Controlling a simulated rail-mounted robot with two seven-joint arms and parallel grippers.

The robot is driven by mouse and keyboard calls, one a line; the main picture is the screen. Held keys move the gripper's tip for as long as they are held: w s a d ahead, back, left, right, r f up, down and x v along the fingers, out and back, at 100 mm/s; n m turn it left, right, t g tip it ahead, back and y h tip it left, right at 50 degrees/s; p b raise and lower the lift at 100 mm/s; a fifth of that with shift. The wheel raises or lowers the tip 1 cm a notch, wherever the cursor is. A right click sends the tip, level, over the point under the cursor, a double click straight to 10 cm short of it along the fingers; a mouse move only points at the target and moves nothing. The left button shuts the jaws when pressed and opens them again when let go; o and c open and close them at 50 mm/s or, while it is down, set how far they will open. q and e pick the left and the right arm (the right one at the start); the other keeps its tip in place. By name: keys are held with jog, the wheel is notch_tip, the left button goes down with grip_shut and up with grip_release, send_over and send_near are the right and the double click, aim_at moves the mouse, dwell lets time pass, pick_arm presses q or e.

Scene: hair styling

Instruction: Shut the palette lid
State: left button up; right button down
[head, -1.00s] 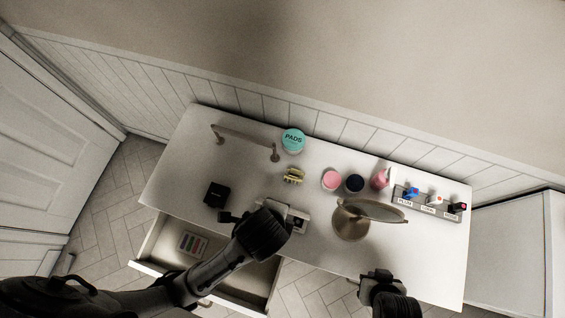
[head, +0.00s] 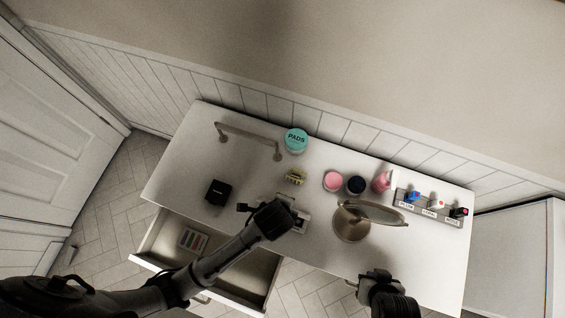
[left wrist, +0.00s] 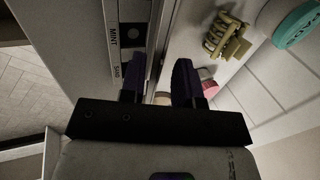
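The palette (head: 303,222) is a pale case on the table, partly hidden under my left gripper (head: 272,207) in the head view. In the left wrist view the palette (left wrist: 115,45) shows labels reading MINT and SAND beside its wells, so this part is uncovered. My left gripper (left wrist: 161,82) has its two dark fingers apart, with the palette's edge behind and between them. I cannot tell whether a finger touches the palette or its lid. My right gripper (head: 376,278) hangs by the table's front edge, away from the palette; its fingers are too small to read.
A round mirror (head: 352,226) stands right of the palette. A yellow claw clip (head: 295,177) and a teal PADS tub (head: 296,139) are behind it. A black box (head: 218,192) sits left. An open drawer (head: 235,283) juts out in front. Pink and dark jars (head: 333,181) stand behind the mirror.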

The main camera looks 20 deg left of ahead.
pick_arm(q)
jog(key=shift+f, duration=0.15)
grip_shut()
dwell(0.4)
